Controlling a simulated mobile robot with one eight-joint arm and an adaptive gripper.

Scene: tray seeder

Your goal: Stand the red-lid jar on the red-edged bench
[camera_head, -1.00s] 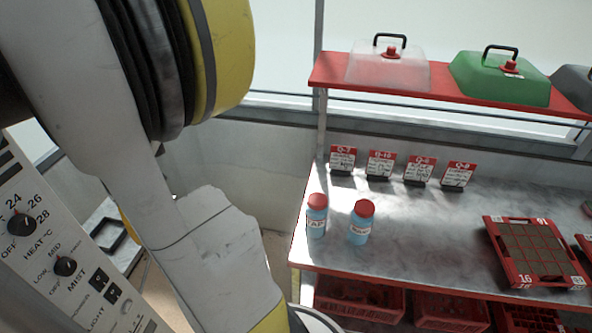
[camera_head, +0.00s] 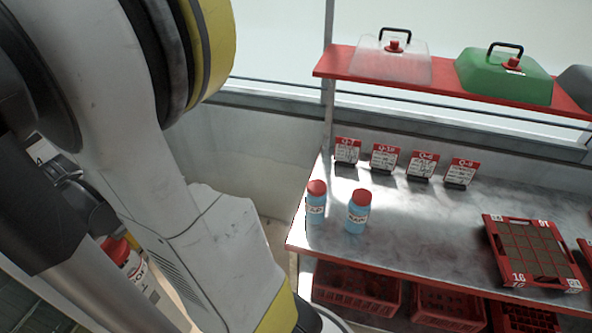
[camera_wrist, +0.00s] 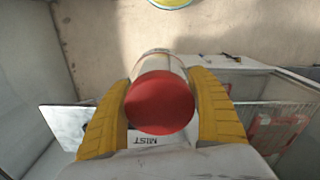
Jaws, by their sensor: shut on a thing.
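The red-lid jar (camera_wrist: 160,104) is held in my gripper (camera_wrist: 163,112), between its two yellow fingers in the wrist view, with its round red lid facing the camera. In the head view the jar (camera_head: 116,250) shows at the lower left, tilted, with a red lid and a pale labelled body, partly hidden by my arm. The red-edged bench (camera_head: 420,215) is on the right, a grey top with a red front edge. The jar is apart from the bench, to its left.
Two blue red-capped bottles (camera_head: 316,205) (camera_head: 358,215) stand at the bench's left end. Several sign cards (camera_head: 384,158) line the back. A red tray (camera_head: 532,252) lies at right. The bench middle is clear. A red shelf (camera_head: 445,85) with domed covers hangs above; red crates (camera_head: 357,287) sit below.

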